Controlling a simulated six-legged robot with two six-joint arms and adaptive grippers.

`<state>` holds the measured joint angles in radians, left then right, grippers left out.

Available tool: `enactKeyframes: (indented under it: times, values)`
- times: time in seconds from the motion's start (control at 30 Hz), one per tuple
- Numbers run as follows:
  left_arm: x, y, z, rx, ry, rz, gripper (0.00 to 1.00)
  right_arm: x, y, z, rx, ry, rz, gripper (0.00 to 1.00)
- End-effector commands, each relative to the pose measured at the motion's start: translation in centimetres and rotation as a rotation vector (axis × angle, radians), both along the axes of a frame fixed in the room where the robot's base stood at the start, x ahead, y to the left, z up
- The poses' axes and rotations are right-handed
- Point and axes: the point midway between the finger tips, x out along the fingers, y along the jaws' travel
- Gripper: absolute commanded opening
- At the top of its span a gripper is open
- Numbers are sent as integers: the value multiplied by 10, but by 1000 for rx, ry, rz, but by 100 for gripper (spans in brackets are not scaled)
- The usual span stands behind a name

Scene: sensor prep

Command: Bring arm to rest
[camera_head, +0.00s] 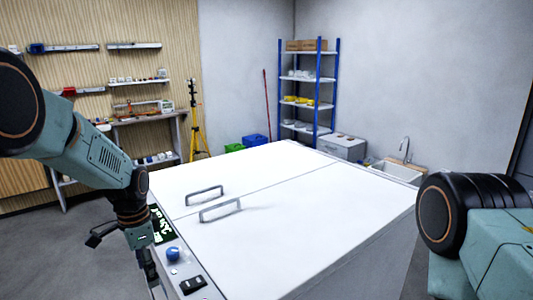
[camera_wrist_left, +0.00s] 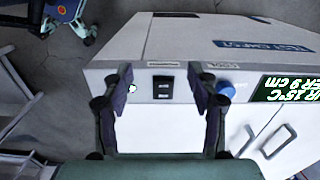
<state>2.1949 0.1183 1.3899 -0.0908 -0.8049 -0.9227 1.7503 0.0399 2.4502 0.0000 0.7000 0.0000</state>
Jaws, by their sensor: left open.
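My left arm (camera_head: 95,150) comes in from the left in the head view and bends down at the near left corner of a white test chest (camera_head: 300,225). My left gripper (camera_head: 153,282) hangs beside the chest's control panel, small and partly unclear there. In the left wrist view its two dark fingers (camera_wrist_left: 160,85) are spread apart with nothing between them. A black rocker switch (camera_wrist_left: 163,87) shows in the gap behind them. My right arm (camera_head: 485,240) shows only in part at the lower right, and its gripper is out of view.
The chest's panel bears a blue knob (camera_head: 172,254) and a green-lettered display (camera_head: 162,226). Two lid handles (camera_head: 220,209) stand up from the top. A blue shelf rack (camera_head: 309,95), sink (camera_head: 398,170) and yellow tripod (camera_head: 194,125) stand behind. Grey floor lies open at left.

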Motion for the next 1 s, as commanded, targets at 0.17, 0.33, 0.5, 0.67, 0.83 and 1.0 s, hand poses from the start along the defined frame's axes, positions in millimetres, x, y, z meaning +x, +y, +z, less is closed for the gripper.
enactKeyframes:
  times: [0.17, 0.33, 0.5, 0.67, 0.83, 1.0]
  values:
    - [-20, -7, -57, -6, 4, 70, 59, 0, 0, -16, 0, 0, 0, 0]
    - [-53, -15, -120, -14, 9, 165, 59, 0, 0, -32, 0, 0, 0, 0]
    - [-116, -26, -204, -21, 17, 318, 59, 0, 0, -57, 0, 0, 0, 0]
    - [-196, -36, -275, -23, 22, 495, 59, 0, 0, -84, 0, 0, 0, 0]
    - [-286, -42, -324, -16, 23, 693, 59, 0, 0, -112, 0, 0, 0, 0]
    - [-352, -44, -339, -8, 15, 848, 59, 0, 0, -131, 0, 0, 0, 0]
